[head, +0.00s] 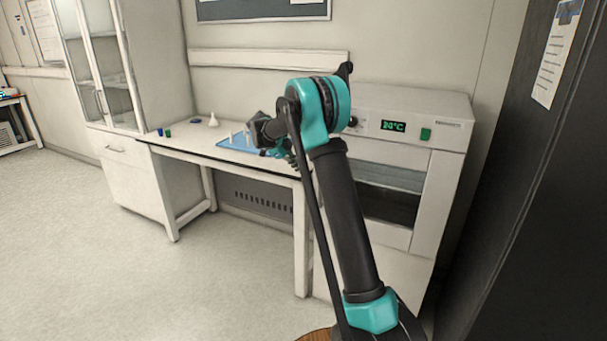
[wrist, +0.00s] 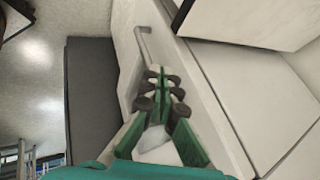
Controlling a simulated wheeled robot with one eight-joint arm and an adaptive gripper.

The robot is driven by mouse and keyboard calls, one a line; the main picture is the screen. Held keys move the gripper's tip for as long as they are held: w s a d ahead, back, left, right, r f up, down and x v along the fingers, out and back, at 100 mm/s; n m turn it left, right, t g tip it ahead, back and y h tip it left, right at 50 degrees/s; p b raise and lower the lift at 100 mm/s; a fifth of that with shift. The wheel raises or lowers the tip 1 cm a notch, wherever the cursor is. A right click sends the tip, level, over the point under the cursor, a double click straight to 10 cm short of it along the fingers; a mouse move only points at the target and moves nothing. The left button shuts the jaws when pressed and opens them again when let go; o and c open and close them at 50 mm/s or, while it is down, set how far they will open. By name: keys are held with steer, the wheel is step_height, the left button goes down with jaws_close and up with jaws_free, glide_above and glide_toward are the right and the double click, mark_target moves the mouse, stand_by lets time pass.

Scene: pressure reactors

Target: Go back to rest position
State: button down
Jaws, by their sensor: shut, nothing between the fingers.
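My arm rises from the lower middle of the head view and bends at a teal joint, its far part reaching back and left over the bench. My gripper (head: 287,156) shows small there, partly hidden behind the arm, near the right end of the bench. In the wrist view the green and black fingers of my gripper (wrist: 161,82) are together, with nothing held between them. Pale furniture surfaces lie behind the fingers in that view.
The white bench (head: 240,161) carries a blue tray (head: 236,145), a white flask (head: 213,121) and small coloured items. A white oven (head: 447,170) with a green display stands right of the bench. A dark panel (head: 525,190) bounds the right. Floor is clear at left.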

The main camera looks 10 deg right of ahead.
steer(key=w+v, duration=0.1)
steer(key=v, duration=0.3)
steer(key=s+d+n+y, duration=0.25)
steer(key=s+n, duration=0.35)
steer(key=s, duration=0.6)
steer(key=s+f+n+y, duration=0.1)
steer(key=s+f+n, duration=0.3)
steer(key=s, duration=0.7)
steer(key=s+d+f+n+t+y, duration=0.1)
steer(key=s+f+n, duration=0.3)
steer(key=s+n, duration=0.4)
steer(key=s+f+n+t+y, duration=0.1)
steer(key=s+f+n, duration=0.3)
steer(key=s, duration=1.2)
steer(key=shift+d+f+n+y, duration=0.4)
steer(key=shift+n+y, duration=0.45)
steer(key=shift+n, duration=0.25)
